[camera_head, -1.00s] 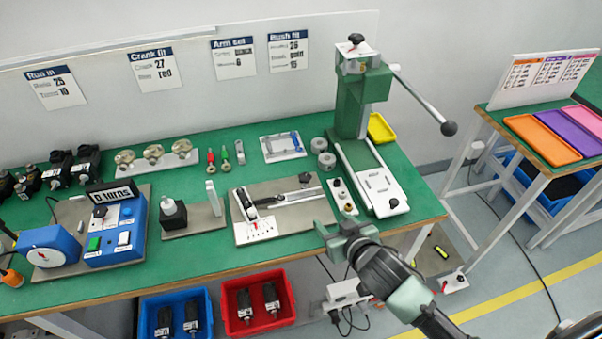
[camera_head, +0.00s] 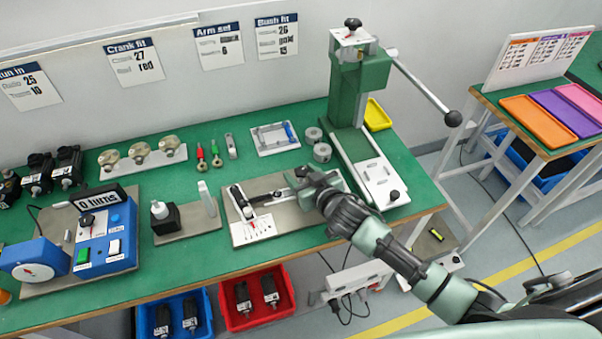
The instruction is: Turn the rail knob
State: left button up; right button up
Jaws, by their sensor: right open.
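The rail fixture is a grey plate (camera_head: 291,220) on the green bench, with a metal rail (camera_head: 275,198) along it. A dark block with a lever (camera_head: 238,197) sits at the rail's left end, above a white scale card (camera_head: 254,229). The small black rail knob (camera_head: 301,171) is at the rail's right end, partly hidden by my right gripper. My right gripper (camera_head: 306,181) is open, with its fingers at the knob. Whether they touch it I cannot tell. My left gripper is not in view.
A green press (camera_head: 360,90) with a long handle (camera_head: 425,85) stands just right of the fixture. A black block with a white top (camera_head: 164,215) and a blue box with a dial (camera_head: 107,235) stand to the left. Red (camera_head: 257,300) and blue bins sit below the bench edge.

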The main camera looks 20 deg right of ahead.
grip_shut()
jog(key=shift+w+r+n+g+y+p, duration=0.1)
jog(key=shift+r+n+g+y+p, duration=0.2)
jog(key=shift+n+y+p, duration=1.1)
jog(key=shift+f+n+g+y, duration=0.15)
jog(key=shift+n+g+y, duration=0.25)
jog(key=shift+n+y, duration=0.25)
jog(key=shift+a+n+g+y, duration=0.2)
jog(key=shift+n+g+y, duration=0.2)
jog(key=shift+n+y, duration=0.25)
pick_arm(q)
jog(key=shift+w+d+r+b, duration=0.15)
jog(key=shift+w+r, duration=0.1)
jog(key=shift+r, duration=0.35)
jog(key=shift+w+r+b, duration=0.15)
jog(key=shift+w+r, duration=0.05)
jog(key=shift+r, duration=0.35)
pick_arm(e)
jog(key=shift+d+y, duration=0.1)
jog(key=shift+y, duration=0.2)
